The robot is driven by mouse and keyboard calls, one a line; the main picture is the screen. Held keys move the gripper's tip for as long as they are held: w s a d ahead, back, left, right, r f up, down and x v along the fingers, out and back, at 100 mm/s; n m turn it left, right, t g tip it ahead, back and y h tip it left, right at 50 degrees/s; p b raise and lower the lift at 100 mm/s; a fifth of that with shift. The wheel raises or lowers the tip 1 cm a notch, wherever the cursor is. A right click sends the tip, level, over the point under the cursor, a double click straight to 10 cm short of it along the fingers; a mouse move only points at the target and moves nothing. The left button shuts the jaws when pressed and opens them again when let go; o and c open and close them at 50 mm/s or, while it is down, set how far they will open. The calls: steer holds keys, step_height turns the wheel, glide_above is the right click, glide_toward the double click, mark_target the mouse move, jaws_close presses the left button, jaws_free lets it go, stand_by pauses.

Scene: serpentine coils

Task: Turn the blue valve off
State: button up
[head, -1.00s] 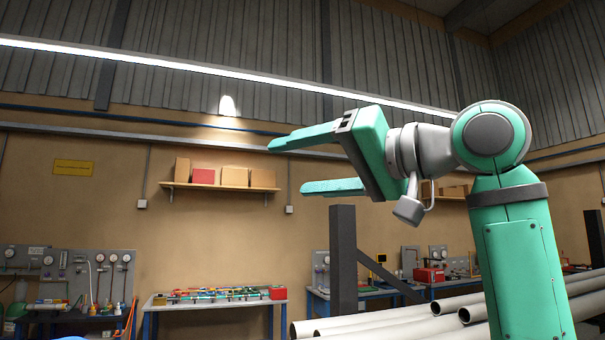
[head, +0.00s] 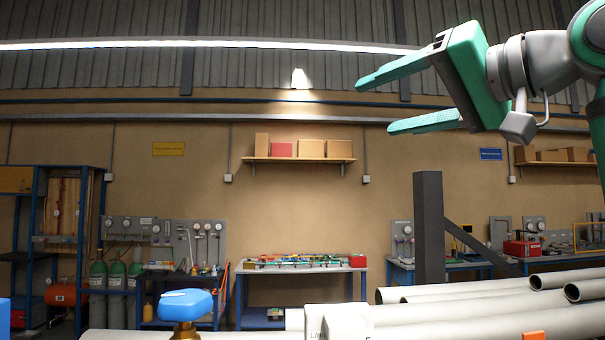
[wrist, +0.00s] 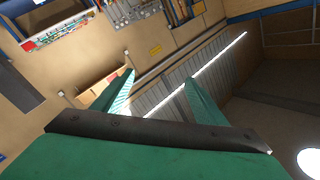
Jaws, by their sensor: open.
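A blue valve handle (head: 187,304) on a brass-coloured body shows at the lower left of the head view, in front of pale pipework. Another blue shape (head: 4,318) is cut off at the left edge; I cannot tell what it is. My gripper (head: 374,106) is green, at the upper right of the head view, pointing left, high above and to the right of the blue valve. Its two fingers are apart with nothing between them. In the wrist view the open fingers (wrist: 158,92) also show empty, and no valve is seen there.
Pale pipes (head: 480,303) lie stacked at the lower right, beside a dark upright post (head: 429,228). A workbench (head: 300,268), gas cylinders (head: 116,283) and a wall shelf (head: 298,159) stand farther back. The air around my gripper looks clear.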

steer(key=s+a+f+n+g, duration=0.2)
steer(key=a+f+g, duration=0.1)
steer(key=a, duration=0.5)
steer(key=s+a+f+n+g, duration=0.1)
steer(key=a+f+n+g, duration=0.1)
steer(key=a+f, duration=0.35)
steer(key=n+g+h, duration=0.3)
steer(key=g+h, duration=0.2)
steer(key=h, duration=0.1)
glide_toward(186, 297)
step_height(186, 297, down, 3)
steer(key=w, duration=0.1)
steer(key=x, duration=0.4)
steer(key=a+x, duration=0.1)
steer(key=x, duration=0.3)
steer(key=shift+w+r, duration=0.1)
steer(key=shift+w, duration=0.15)
